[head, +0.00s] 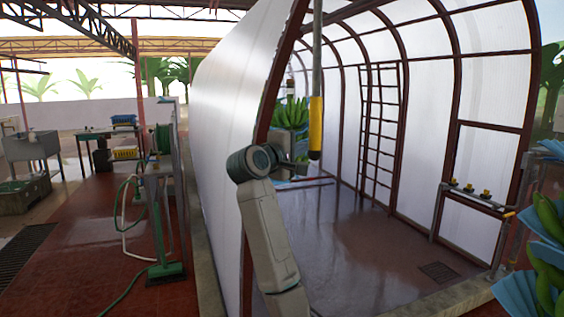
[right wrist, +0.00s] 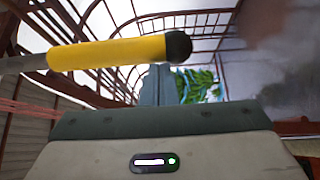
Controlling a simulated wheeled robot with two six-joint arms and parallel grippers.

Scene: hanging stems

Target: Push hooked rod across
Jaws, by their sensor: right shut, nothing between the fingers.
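A thin grey rod with a yellow grip (head: 316,122) and a dark end cap hangs upright at the top middle of the head view. Its upper end and any hook are out of frame. In the right wrist view the yellow grip (right wrist: 110,53) lies across the upper left, with its black end cap near the middle. My right gripper (head: 302,168) is shut and empty, beside the lower end of the grip and slightly left of it. I cannot tell whether they touch. My left gripper is not in view.
An arched tunnel with translucent walls and brown ribs (head: 449,118) surrounds the rod. Green bananas (head: 292,113) hang behind it, and more bananas with blue sheets (head: 548,215) stand at the right edge. A rail with yellow fittings (head: 470,190) is at right. The tunnel floor (head: 365,235) is clear.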

